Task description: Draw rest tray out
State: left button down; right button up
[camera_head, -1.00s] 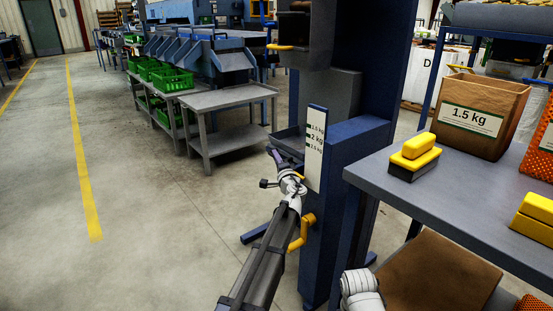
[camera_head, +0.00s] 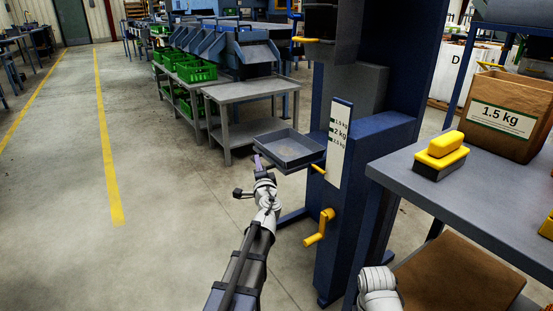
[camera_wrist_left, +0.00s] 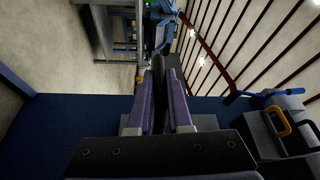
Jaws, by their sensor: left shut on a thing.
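The rest tray (camera_head: 287,163) is a shallow grey square tray standing out to the left of the blue column (camera_head: 345,220). My left gripper (camera_head: 257,161) is shut on the near left edge of the tray. The tray looks empty and level. My right gripper is out of view; only a white part of my right arm shows at the bottom.
A yellow crank (camera_head: 320,227) and a small yellow lever (camera_head: 318,169) stick out from the column near my left arm. A grey bench (camera_head: 400,170) with a yellow-handled block (camera_head: 440,152) and a paper sack (camera_head: 505,112) is at right. The floor at left is clear.

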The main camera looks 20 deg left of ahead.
pick_arm(q)
jog(key=s+a, duration=0.1)
jog(key=s, duration=0.1)
jog(key=s+a, duration=0.1)
jog(key=s, duration=0.1)
jog(key=shift+a, duration=0.35)
jog(key=c, duration=0.8)
grip_release()
jog(key=shift+a, duration=0.1)
jog(key=shift+c, duration=0.2)
jog(key=v, duration=0.7)
jog(key=shift+s+d+b, duration=0.2)
jog(key=shift+s+b, duration=0.1)
jog(key=shift+s, duration=0.05)
